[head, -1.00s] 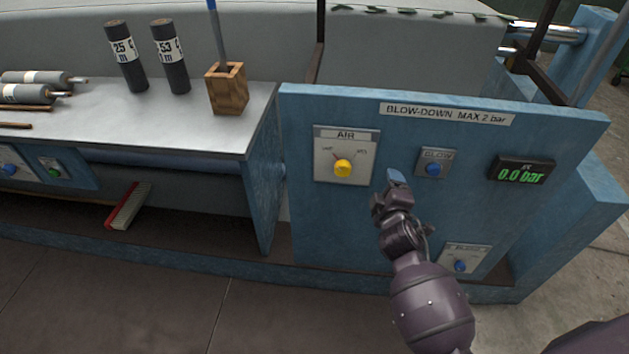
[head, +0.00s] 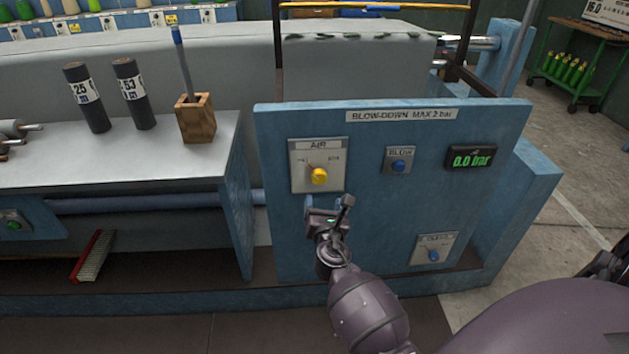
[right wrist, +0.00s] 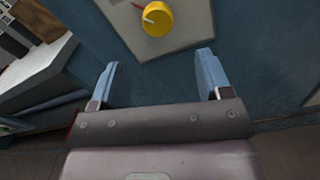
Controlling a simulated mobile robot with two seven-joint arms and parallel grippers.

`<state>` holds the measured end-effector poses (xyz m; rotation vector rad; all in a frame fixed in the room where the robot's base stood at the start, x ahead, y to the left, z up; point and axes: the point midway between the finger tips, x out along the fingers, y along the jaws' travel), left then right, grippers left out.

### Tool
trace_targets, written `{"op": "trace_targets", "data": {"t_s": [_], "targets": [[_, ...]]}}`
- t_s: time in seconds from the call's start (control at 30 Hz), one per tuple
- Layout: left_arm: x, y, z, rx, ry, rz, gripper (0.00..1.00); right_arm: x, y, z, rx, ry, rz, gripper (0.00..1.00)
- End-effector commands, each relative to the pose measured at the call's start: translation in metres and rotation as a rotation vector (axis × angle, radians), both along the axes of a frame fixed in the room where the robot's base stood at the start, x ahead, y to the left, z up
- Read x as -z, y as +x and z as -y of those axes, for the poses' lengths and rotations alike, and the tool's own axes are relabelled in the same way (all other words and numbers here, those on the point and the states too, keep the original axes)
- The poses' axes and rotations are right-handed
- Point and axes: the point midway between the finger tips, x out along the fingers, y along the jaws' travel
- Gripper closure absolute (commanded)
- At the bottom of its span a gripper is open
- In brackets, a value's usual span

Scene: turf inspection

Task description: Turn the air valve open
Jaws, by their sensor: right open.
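The yellow air valve knob (head: 319,176) sits on a pale plate marked AIR (head: 304,158) on the blue blow-down panel (head: 380,220). In the right wrist view the yellow knob (right wrist: 157,18) is at the top centre, beyond the fingertips, with a red pointer line at its left. My right gripper (head: 328,203) is just below the knob in the head view. Its two blue-tipped fingers (right wrist: 158,75) stand wide apart with nothing between them, and they do not touch the knob. My left gripper is not in view.
The panel also bears a blue BLOW button (head: 398,166), a 0.0 bar display (head: 471,157) and a lower blue button (head: 434,256). A steel bench (head: 120,160) at left holds dark cylinders and a wooden block (head: 195,120). A red brush (head: 92,256) lies below.

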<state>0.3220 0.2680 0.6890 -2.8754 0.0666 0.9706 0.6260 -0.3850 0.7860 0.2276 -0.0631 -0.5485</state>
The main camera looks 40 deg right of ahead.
Motion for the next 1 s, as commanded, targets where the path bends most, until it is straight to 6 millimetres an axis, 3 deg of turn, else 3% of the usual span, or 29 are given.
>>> {"op": "trace_targets", "data": {"t_s": [0.17,0.7,1.0], "targets": [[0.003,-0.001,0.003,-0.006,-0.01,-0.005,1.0,0.0,0.008,0.005,0.0,-0.011,-0.007,0.29],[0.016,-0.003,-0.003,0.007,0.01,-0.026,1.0,0.002,0.078,0.047,-0.001,-0.007,-0.008,0.29],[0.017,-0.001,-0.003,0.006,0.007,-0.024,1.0,0.0,0.092,0.056,-0.001,-0.006,-0.005,0.29]]}}
